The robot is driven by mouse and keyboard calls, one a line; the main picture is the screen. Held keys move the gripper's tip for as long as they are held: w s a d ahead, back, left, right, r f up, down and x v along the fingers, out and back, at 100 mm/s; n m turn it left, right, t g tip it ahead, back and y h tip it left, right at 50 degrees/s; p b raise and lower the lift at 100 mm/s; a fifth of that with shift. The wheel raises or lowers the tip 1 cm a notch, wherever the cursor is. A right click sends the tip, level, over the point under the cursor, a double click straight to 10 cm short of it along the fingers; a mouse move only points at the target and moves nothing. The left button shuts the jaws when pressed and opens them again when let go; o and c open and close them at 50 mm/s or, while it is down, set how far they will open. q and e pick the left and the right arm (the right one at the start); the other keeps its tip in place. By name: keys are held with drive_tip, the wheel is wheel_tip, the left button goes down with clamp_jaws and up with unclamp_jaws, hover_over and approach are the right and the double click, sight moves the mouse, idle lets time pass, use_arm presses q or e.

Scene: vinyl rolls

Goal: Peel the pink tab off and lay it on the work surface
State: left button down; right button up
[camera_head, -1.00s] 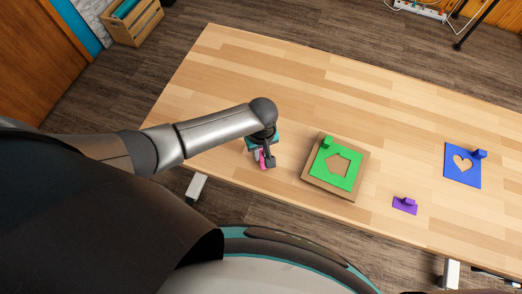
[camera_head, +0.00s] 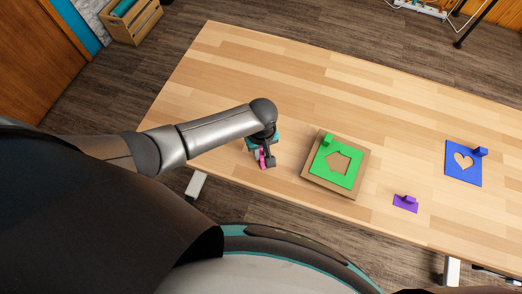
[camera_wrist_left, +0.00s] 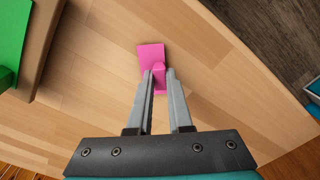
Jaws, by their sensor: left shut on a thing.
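The pink tab (camera_wrist_left: 150,53) is a small flat piece with a raised knob, seen between and beyond my fingers in the left wrist view. In the head view only a sliver of the pink tab (camera_head: 262,160) shows beside the fingers. My left gripper (camera_head: 268,162) points down over the near left part of the wooden work surface (camera_head: 290,80). In the left wrist view its fingers (camera_wrist_left: 162,74) are closed on the knob. The tab is at or just above the surface; I cannot tell if it touches. My right gripper is not in view.
A brown board (camera_head: 309,178) with a green sheet (camera_head: 327,168) with a pentagon cutout lies right of my left gripper. A purple tab (camera_head: 405,204) and a blue sheet (camera_head: 463,178) with a heart cutout lie farther right. The back of the surface is clear.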

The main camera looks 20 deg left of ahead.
use_arm(q)
drive_tip(key=shift+f, duration=0.1)
idle(0.3)
unclamp_jaws()
idle(0.7)
idle(0.4)
drive_tip(key=shift+r+p, duration=4.5)
drive_tip(key=shift+p, duration=0.85)
